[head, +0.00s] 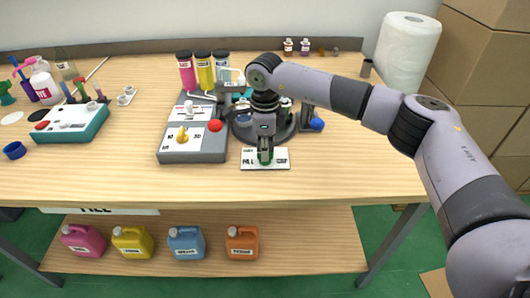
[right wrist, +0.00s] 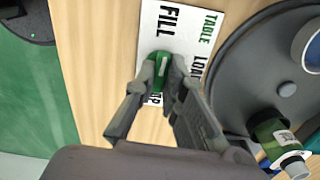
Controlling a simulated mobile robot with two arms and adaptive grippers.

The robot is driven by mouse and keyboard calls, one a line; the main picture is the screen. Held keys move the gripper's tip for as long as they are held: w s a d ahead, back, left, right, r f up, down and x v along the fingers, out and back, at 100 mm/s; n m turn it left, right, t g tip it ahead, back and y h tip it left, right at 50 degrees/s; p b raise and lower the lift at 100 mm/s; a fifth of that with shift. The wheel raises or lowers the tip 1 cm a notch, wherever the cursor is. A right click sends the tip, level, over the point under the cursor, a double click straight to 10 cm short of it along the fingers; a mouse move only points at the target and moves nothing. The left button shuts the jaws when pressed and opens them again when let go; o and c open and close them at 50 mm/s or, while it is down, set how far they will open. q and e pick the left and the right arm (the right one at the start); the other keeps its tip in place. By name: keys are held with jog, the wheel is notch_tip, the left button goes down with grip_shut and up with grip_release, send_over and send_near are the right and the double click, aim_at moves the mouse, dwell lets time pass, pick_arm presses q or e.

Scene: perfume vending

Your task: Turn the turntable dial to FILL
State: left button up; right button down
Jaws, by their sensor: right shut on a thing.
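The turntable dial (right wrist: 158,66) is a small green knob on a white label plate (head: 281,159) at the table's front edge. In the right wrist view the plate (right wrist: 187,22) reads TABLE, FILL and LOAD, with another word partly covered. My right gripper (head: 265,155) points down over the plate and is shut on the green dial, as the right wrist view (right wrist: 163,75) also shows. The dial's pointer direction is hard to tell, as the fingers cover part of it. The dark round turntable (head: 243,133) lies just behind the plate. My left gripper is not in view.
A grey control box (head: 180,157) with a yellow knob and a red button stands left of the plate. Pink, yellow and blue cylinders (head: 204,68) stand behind it. A blue ball (head: 317,124) sits right of the turntable. The table front right is clear.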

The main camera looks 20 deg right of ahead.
jog(key=shift+n, duration=0.5)
jog(key=c, duration=1.7)
grip_release()
jog(key=shift+o, duration=0.2)
notch_tip(320, 180, up, 12)
